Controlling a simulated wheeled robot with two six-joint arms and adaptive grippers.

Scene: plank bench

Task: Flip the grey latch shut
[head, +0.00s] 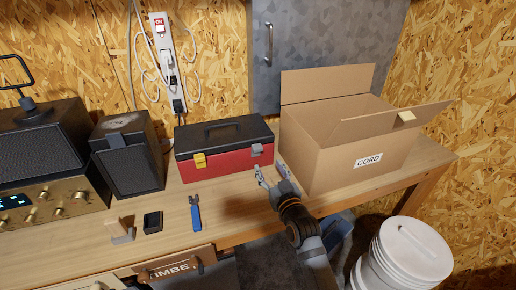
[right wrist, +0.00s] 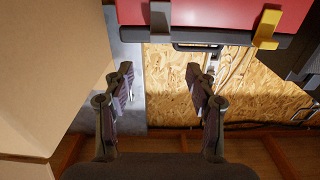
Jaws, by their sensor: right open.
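A red toolbox (head: 228,165) with a dark lid and handle stands on the bench against the back wall. Its grey latch (head: 257,150) is on the right of the front face, and a yellow latch (head: 200,160) is on the left. In the right wrist view the picture is upside down, with the grey latch (right wrist: 160,16) at the top, beyond the fingertips. My right gripper (head: 270,173) is open and empty, in front of the toolbox's right end and apart from the latch. It also shows in the right wrist view (right wrist: 160,82). My left gripper is out of view.
An open cardboard box (head: 330,165) labelled CORD stands close to the right of my gripper. Blue-handled pliers (head: 196,215) and a small black box (head: 153,222) lie in front of the toolbox. A black speaker (head: 130,165) stands left. A white bucket (head: 405,260) is below right.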

